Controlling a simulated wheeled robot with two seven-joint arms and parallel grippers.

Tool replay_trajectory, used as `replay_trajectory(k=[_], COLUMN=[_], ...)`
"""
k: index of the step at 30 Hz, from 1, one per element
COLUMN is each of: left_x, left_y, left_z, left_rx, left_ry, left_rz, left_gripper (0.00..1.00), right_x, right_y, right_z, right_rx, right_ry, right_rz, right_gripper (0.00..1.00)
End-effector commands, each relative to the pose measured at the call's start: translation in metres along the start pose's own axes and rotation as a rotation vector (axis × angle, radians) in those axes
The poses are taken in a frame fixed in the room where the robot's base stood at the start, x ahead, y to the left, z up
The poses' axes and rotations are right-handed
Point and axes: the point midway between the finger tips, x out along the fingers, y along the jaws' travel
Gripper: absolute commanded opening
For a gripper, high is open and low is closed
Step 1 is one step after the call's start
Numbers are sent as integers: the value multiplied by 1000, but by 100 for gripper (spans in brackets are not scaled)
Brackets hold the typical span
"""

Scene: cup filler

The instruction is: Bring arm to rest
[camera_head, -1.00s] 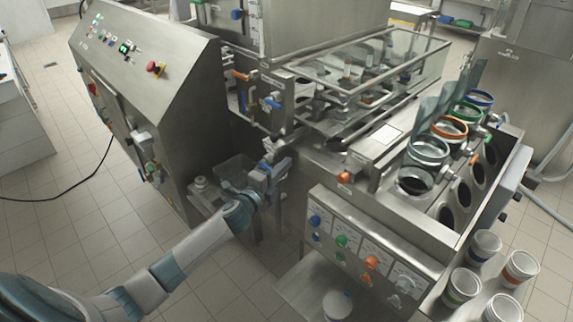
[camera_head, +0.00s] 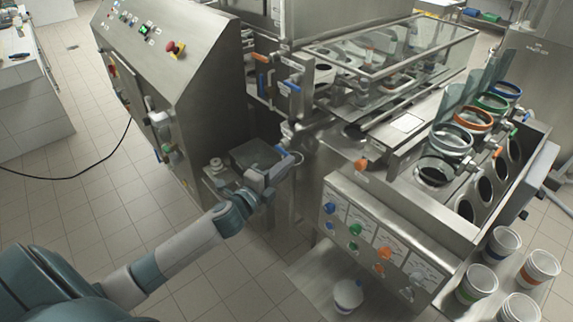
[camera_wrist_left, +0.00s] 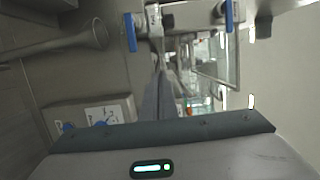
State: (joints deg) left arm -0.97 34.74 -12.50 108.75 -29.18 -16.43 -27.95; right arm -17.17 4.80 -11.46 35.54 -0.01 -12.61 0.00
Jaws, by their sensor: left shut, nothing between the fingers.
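My left gripper (camera_head: 284,163) is in the middle of the head view, at the end of my arm from the lower left. It is shut and empty. It is in front of the filling machine (camera_head: 345,165), by a small metal tray (camera_head: 258,153) that it partly overlaps in the picture. Whether it touches the tray cannot be told. In the left wrist view the closed fingers (camera_wrist_left: 158,98) point toward the machine, with blue-handled valves (camera_wrist_left: 130,32) beyond them. My right gripper is not in view.
A control cabinet (camera_head: 185,80) with a red button stands to the left of the gripper. A panel of coloured knobs (camera_head: 380,245) is to the right. White cups (camera_head: 502,243) stand on a shelf at the lower right. Tiled floor (camera_head: 85,225) lies open at the left.

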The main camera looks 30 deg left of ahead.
Motion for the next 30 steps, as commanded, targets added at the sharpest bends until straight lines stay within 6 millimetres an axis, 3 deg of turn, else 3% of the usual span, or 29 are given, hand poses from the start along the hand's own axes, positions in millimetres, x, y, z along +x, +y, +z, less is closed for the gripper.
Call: replay_trajectory(k=[11,16,20,23,30], left_x=[0,-2,-8,-20,-75], left_y=[4,38,91,146,288], left_z=[1,7,16,23,27], left_rx=[-6,-56,-137,-221,-443], left_ry=[-3,-26,-67,-111,-245], left_rz=[7,58,141,223,435], left_gripper=[0,0,0,0,0], right_x=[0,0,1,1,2], right_y=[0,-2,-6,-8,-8], right_z=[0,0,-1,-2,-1], right_rx=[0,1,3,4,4], right_ry=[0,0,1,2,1], right_rz=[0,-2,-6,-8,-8], right_gripper=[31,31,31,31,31])
